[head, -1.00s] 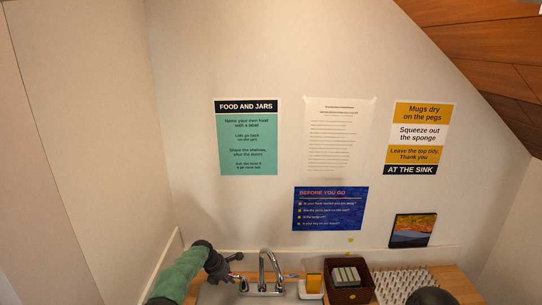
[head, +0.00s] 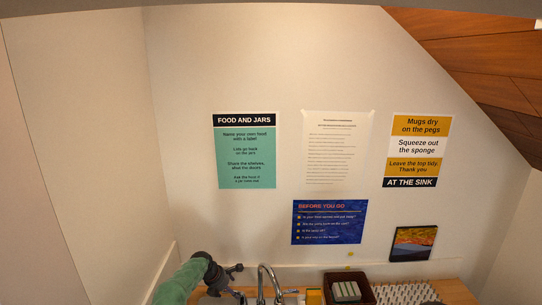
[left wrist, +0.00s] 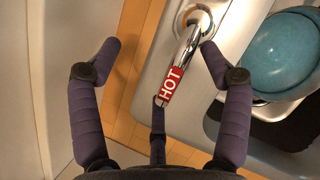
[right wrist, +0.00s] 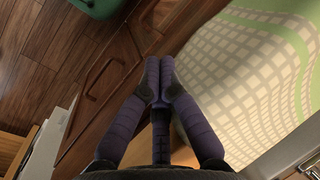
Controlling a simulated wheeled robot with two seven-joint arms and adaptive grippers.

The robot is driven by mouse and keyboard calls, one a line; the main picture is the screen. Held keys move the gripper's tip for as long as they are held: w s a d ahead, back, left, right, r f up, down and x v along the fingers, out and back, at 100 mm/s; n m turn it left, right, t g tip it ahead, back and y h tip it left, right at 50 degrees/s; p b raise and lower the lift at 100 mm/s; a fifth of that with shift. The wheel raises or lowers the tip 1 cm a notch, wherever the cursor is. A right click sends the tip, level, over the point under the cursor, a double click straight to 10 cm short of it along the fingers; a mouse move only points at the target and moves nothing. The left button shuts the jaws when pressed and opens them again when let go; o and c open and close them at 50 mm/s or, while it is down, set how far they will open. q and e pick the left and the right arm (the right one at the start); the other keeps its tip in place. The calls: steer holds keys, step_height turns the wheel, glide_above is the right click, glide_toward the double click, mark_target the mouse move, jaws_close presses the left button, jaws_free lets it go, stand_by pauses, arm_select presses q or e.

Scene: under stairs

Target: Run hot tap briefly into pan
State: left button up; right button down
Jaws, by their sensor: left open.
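The hot tap handle (left wrist: 174,80) is a chrome lever with a red HOT label in the left wrist view. My left gripper (left wrist: 160,58) is open, its fingers apart on either side of the lever, not closed on it. In the head view my left gripper (head: 232,272) is at the left of the chrome spout (head: 266,277). A round blue-teal vessel (left wrist: 295,55), perhaps the pan, is at the right of the left wrist view, partly cut off. My right gripper (right wrist: 158,72) has its fingers together with nothing seen between them. No water is visible.
A green and white checked cloth (right wrist: 245,75) hangs close beside my right gripper. A picture (head: 413,243) leans at the wall.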

arm_select(q)
steer(key=shift+s+r+p, duration=0.1)
steer(key=shift+r+p, duration=1.45)
steer(key=shift+r, duration=1.75)
